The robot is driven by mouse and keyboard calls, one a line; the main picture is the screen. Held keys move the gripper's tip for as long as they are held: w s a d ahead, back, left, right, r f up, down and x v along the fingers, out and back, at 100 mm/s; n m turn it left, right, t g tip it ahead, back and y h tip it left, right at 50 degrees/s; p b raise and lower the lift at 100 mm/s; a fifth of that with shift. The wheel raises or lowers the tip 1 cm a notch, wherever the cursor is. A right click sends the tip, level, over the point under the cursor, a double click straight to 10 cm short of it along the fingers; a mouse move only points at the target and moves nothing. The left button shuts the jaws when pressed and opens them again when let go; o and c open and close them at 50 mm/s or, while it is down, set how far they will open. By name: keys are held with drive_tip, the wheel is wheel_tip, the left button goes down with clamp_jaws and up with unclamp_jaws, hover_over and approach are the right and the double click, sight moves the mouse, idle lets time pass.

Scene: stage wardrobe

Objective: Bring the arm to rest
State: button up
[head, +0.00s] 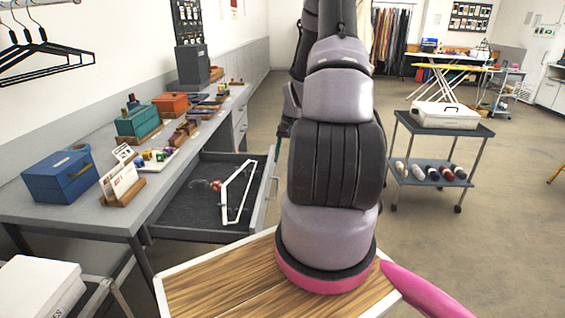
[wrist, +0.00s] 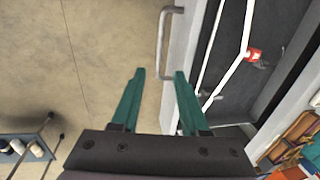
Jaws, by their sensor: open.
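My gripper (wrist: 159,75) shows in the wrist view with its two teal fingers apart and nothing between them. It is above the front edge of an open drawer, near the drawer's handle (wrist: 163,45); I cannot tell the height. In the head view my grey arm hides most of the gripper. The open drawer (head: 185,205) is dark inside and holds a white angular hanger (head: 234,205) with a red part (head: 216,185) beside it. The hanger also shows in the wrist view (wrist: 227,65).
The grey workbench (head: 60,207) carries a blue box (head: 62,177), a teal box (head: 137,121) and an orange box (head: 170,103). A trolley (head: 440,127) stands at the right. Open floor (head: 490,230) lies around it. Black hangers (head: 40,45) hang upper left.

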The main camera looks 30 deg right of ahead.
idle(0.4)
drive_tip(key=s+a+r+n+t+h, duration=0.15)
drive_tip(key=a+r, duration=0.45)
drive_tip(key=r, duration=0.7)
drive_tip(key=s+a+r+t, duration=0.15)
drive_tip(key=a+r, duration=0.45)
drive_tip(key=r, duration=0.6)
drive_tip(key=s+a+r+t+y, duration=0.1)
drive_tip(key=s+a+r, duration=0.4)
drive_tip(key=s, duration=0.3)
drive_tip(key=s+a+r+n+t, duration=0.1)
drive_tip(key=s+a+r+t, duration=0.1)
drive_tip(key=s+a+r, duration=0.3)
drive_tip(key=s+r, duration=0.3)
drive_tip(key=s, duration=0.1)
drive_tip(key=shift+a+y, duration=0.35)
